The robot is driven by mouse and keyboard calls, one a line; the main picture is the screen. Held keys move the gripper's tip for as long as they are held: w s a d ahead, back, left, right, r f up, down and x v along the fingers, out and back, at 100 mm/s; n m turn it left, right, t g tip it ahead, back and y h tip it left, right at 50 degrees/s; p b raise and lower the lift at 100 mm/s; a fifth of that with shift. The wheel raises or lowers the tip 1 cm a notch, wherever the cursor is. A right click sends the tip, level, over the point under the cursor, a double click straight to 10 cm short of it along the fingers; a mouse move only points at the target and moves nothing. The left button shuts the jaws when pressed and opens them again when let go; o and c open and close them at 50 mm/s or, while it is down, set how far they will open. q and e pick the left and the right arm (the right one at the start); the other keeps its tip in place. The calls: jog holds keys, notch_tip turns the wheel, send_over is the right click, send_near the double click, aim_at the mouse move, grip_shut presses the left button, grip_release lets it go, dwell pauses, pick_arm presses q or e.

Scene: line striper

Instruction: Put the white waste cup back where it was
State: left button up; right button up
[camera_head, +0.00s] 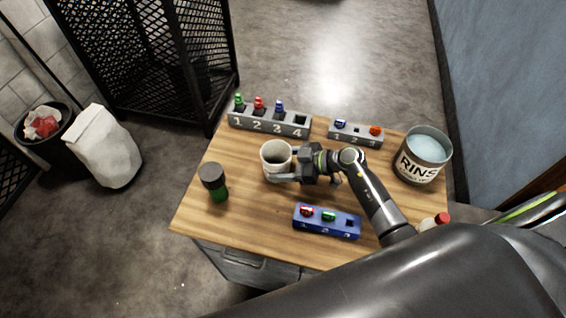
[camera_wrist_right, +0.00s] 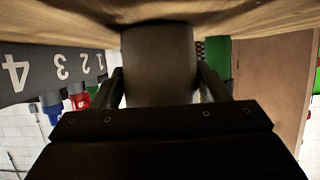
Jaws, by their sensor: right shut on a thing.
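The white waste cup (camera_head: 275,155) is upright over the middle-left of the wooden table. It looks empty inside, though its bottom is dark. My right gripper (camera_head: 284,165) is shut on the cup, with its fingers on either side. In the right wrist view the cup (camera_wrist_right: 158,62) sits between the two fingers (camera_wrist_right: 160,88), its wall dark in shadow. I cannot tell whether the cup's base touches the table. My left gripper is not in view.
A grey rack (camera_head: 270,124) numbered 1 to 4 holds green, red and blue items; slot 4 is empty. A smaller grey rack (camera_head: 355,138), a blue rack (camera_head: 327,232), a rinse tin (camera_head: 420,165) and a dark green-bottomed jar (camera_head: 214,183) stand around the cup. Bare wood (camera_head: 250,215) lies in front.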

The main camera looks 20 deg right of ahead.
jog(key=shift+f, duration=0.1)
jog(key=o, duration=1.2)
jog(key=shift+c, duration=0.2)
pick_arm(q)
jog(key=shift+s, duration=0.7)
pick_arm(e)
jog(key=shift+d+r, duration=0.15)
jog(key=shift+r, duration=0.1)
jog(key=p+v, duration=0.7)
jog(key=v, duration=0.3)
jog(key=shift+s+r, duration=0.1)
jog(key=shift+s, duration=0.05)
pick_arm(q)
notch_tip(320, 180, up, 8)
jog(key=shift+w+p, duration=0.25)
jog(key=shift+p, duration=0.2)
pick_arm(e)
jog(key=shift+s+d+r, duration=0.15)
jog(key=shift+s+d, duration=0.25)
jog(key=shift+d, duration=0.2)
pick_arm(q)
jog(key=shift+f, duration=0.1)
